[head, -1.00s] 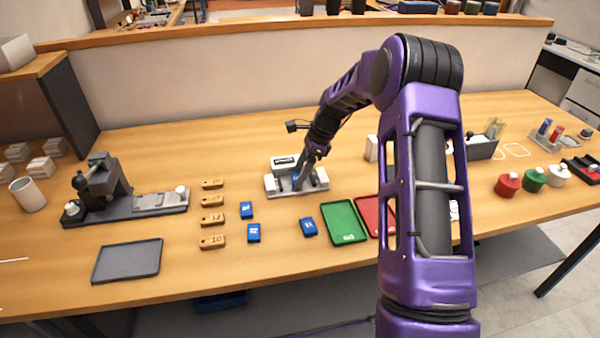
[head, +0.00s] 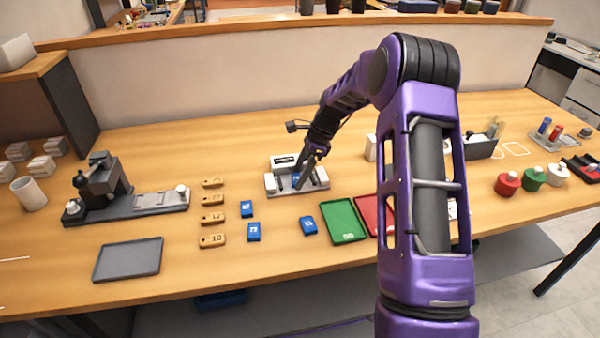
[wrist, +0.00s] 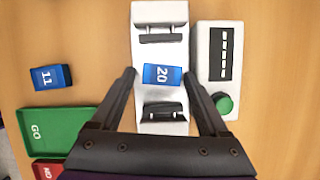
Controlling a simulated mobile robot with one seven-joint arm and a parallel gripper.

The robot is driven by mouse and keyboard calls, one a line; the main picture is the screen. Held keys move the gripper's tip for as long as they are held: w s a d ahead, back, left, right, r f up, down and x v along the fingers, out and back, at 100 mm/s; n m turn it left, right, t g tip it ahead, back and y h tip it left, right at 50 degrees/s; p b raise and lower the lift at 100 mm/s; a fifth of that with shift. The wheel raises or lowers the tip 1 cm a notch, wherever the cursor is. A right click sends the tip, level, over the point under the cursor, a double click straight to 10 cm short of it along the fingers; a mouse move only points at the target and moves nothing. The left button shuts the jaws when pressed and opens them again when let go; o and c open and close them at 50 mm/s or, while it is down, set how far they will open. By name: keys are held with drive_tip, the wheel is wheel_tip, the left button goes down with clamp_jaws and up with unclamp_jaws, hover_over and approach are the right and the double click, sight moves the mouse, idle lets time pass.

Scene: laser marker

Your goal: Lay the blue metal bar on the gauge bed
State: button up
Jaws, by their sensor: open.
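A blue metal bar marked 20 (wrist: 162,74) lies flat on the white gauge bed (wrist: 147,13), between its two black blocks. The bar lies crosswise to the bed's long side. In the head view the gauge bed (head: 272,186) stands mid-table, with a bit of blue showing beside my fingers. My gripper (wrist: 161,76) is open over the bed, one finger on each side of the bar with a clear gap to both ends. The bar is not held. In the head view my gripper (head: 301,182) partly hides the bed.
Other blue bars (head: 246,209) (head: 253,232) (head: 309,226) lie in front. A green GO tray (head: 343,222) and red tray (head: 373,212) are to the right. A display unit with a green button (wrist: 223,103) adjoins the bed. Wooden tags (head: 212,217) and a grey tray (head: 127,260) are left.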

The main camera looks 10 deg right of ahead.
drive_tip(key=shift+w+r, duration=0.15)
drive_tip(key=shift+w, duration=0.05)
drive_tip(key=shift+d+r, duration=0.15)
drive_tip(key=shift+r, duration=0.1)
drive_tip(key=p+v, duration=0.1)
drive_tip(key=v, duration=1.5)
drive_tip(key=shift+s+r, duration=0.2)
drive_tip(key=shift+r, duration=0.1)
